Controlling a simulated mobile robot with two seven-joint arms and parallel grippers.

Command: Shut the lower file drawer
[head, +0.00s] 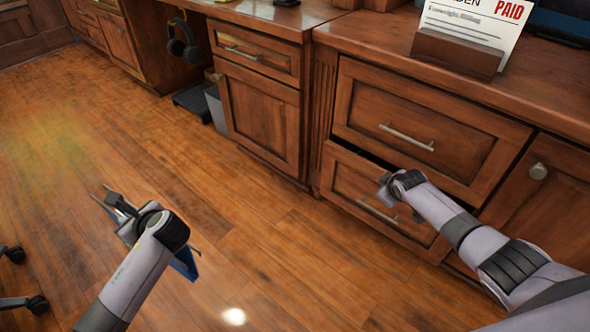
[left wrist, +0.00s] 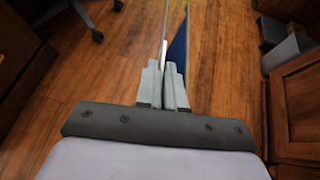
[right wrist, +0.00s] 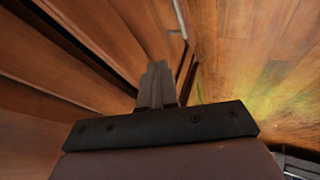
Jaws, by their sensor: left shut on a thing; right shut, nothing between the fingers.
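The lower file drawer (head: 345,182) is under the upper drawer (head: 425,125) in the desk's right part. A dark gap shows along its top edge, so it looks slightly open. My right gripper (head: 388,190) is shut and empty, close in front of the drawer near its bar handle (head: 377,211); I cannot tell whether it touches. The right wrist view also shows the shut fingers (right wrist: 157,85) beside wood panels. My left gripper (head: 125,215) is shut on a thin blue folder (head: 186,264) above the floor, away from the drawer. The folder also shows in the left wrist view (left wrist: 178,50).
A smaller cabinet (head: 262,110) stands left of the drawers, with a bin (head: 216,108) beside it and headphones (head: 184,42) hanging nearby. A chair base (head: 22,302) is at the left edge. A card holder (head: 456,54) stands on the desktop. The middle floor is clear.

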